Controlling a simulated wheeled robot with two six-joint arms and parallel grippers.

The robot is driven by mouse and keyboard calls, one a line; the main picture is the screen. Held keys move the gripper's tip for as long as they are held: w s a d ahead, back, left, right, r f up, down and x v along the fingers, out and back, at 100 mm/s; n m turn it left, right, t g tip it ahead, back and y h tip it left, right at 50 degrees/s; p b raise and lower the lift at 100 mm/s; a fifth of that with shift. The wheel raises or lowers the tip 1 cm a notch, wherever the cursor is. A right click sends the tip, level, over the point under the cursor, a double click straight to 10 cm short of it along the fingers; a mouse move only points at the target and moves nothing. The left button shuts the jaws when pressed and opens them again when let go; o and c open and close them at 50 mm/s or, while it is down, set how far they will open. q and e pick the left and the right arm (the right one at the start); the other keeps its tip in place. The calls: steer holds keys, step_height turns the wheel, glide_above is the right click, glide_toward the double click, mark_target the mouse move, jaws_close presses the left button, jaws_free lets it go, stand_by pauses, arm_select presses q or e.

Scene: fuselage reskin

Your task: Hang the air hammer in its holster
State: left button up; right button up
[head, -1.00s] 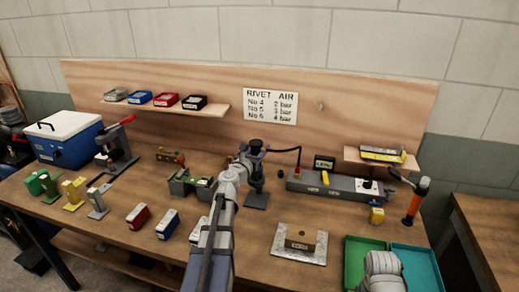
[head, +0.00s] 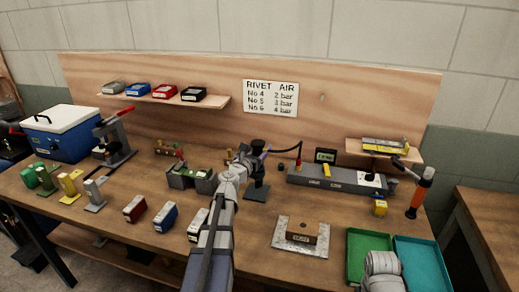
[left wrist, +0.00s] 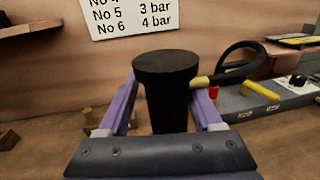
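The air hammer (head: 258,148) is a dark upright tool with a wide round black end. It stands over the dark base plate (head: 257,193) of its holster, right of the bench's middle. My left gripper (head: 247,160) has its purple fingers on either side of the hammer. The left wrist view shows the black cylinder of the hammer (left wrist: 167,95) between the fingers (left wrist: 165,112), with a brass fitting and black hose at its right. The arm and gripper hide much of the holster, so I cannot tell how deep the hammer sits. My right gripper is not visible; only a grey arm part shows at bottom right.
The hose runs right to a long grey regulator unit (head: 335,180). A metal plate with a small block (head: 300,250) lies in front. Green (head: 356,268) and teal (head: 436,272) trays are at front right. An orange-handled tool (head: 421,190) stands at the right edge.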

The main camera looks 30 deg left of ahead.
mark_target(254, 154)
arm_select(q)
steer(key=shift+o, duration=0.7)
steer(key=s, duration=0.7)
steer(key=shift+s+d, duration=0.3)
steer(key=shift+s, duration=0.1)
